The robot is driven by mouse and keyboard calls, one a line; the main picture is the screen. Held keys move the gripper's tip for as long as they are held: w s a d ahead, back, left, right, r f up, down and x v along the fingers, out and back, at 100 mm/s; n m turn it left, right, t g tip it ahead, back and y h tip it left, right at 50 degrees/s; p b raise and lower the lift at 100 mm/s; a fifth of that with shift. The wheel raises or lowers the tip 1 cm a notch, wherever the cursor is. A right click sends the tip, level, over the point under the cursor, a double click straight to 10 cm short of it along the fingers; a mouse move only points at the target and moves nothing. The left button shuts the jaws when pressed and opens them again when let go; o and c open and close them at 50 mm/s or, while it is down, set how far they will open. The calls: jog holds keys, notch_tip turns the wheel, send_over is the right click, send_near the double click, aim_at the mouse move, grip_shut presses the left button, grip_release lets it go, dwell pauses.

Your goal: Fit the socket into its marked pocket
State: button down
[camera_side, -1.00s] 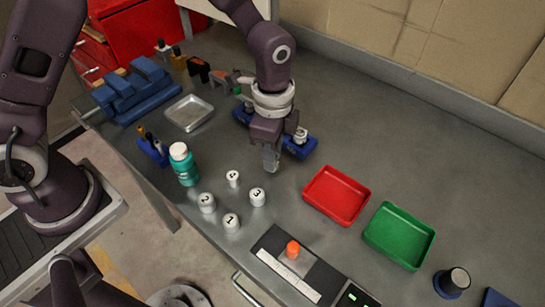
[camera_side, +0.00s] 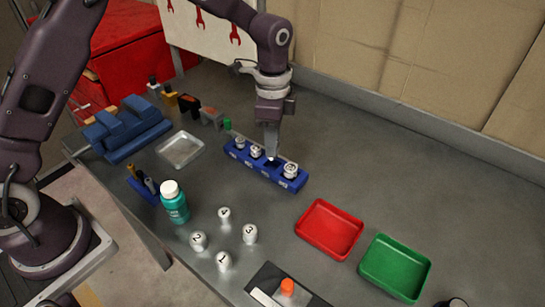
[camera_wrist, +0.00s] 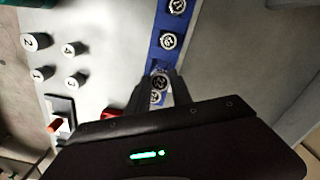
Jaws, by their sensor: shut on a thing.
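The blue rack (camera_side: 240,160) stands on the grey bench, with metal sockets in its pockets. Two sockets, one at the end (camera_side: 239,143) and one beside it (camera_side: 256,152), sit left of my gripper, and another (camera_side: 290,170) sits to its right. My gripper (camera_side: 271,156) points down over the rack between them, fingers shut. In the wrist view, my gripper (camera_wrist: 163,80) has a round-topped socket (camera_wrist: 160,82) at its fingertips, mostly hidden by the fingers. I cannot tell how deep it sits in the pocket. The blue rack (camera_wrist: 155,58) runs up the picture there.
Several numbered white-topped cylinders (camera_side: 249,234) stand in front of the rack. A red tray (camera_side: 302,227) and green tray (camera_side: 365,262) lie to the right. A teal bottle (camera_side: 174,203), metal tray (camera_side: 196,160) and blue block (camera_side: 125,130) are left. The bench behind right is clear.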

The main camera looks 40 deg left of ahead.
notch_tip(320, 180, down, 4)
jog(key=shift+f, duration=0.1)
jog(key=shift+f, duration=0.15)
jog(key=c, duration=1.1)
grip_release()
jog(key=shift+c, duration=0.2)
notch_tip(320, 180, up, 13)
jog(key=shift+s+f, duration=0.1)
jog(key=shift+f, duration=0.1)
